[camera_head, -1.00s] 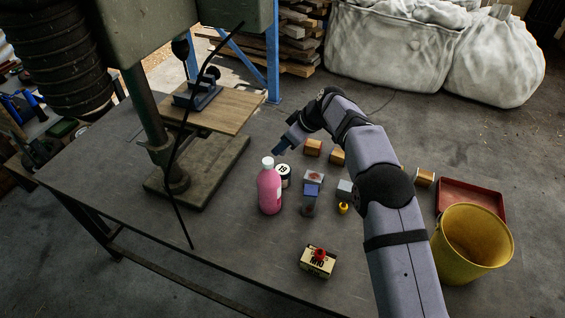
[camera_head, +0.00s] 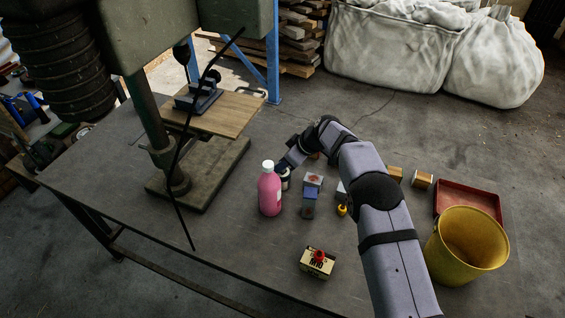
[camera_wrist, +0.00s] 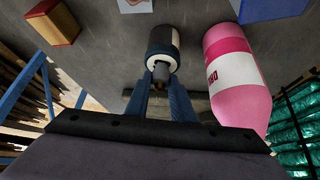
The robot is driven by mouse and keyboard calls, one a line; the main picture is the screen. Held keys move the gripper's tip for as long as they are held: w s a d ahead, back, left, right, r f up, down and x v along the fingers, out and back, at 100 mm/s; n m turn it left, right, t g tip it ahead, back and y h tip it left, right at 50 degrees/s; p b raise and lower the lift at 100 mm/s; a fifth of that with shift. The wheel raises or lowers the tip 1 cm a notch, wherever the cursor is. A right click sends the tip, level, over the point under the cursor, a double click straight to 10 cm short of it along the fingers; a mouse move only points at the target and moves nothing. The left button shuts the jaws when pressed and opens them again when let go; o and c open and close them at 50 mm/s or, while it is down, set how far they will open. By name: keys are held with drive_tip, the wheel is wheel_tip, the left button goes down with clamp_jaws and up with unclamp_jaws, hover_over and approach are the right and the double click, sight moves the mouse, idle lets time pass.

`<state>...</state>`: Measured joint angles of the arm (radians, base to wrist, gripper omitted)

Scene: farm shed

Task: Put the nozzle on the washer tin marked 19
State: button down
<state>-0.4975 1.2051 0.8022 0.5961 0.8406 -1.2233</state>
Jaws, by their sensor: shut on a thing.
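The washer tin (camera_head: 285,184) is dark with a pale label and stands just right of the pink bottle (camera_head: 270,192). In the wrist view the tin (camera_wrist: 163,40) shows beyond my fingertips, with a pale ring at its near end. My gripper (camera_head: 284,166) is over the tin and hides its upper part in the head view. In the wrist view my gripper (camera_wrist: 161,82) is shut on the nozzle (camera_wrist: 160,73), a small grey piece with a brass-coloured tip. The nozzle lines up with the tin's near end. I cannot tell whether they touch.
The pink bottle stands close beside the tin. A drill press base (camera_head: 200,172) is left. A yellow bucket (camera_head: 468,245) and red tray (camera_head: 470,203) are far right.

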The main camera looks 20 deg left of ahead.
drive_tip(key=shift+f+b, duration=0.2)
drive_tip(key=shift+b, duration=0.1)
drive_tip(key=c, duration=1.5)
unclamp_jaws()
drive_tip(key=shift+c, duration=0.2)
drive_tip(key=shift+r, duration=0.2)
drive_tip(key=shift+r+p, duration=0.1)
drive_tip(key=shift+p, duration=0.2)
drive_tip(key=b+v, duration=0.2)
drive_tip(key=v, duration=0.9)
drive_tip(key=shift+d+r+b, duration=0.3)
drive_tip(key=shift+b, duration=0.1)
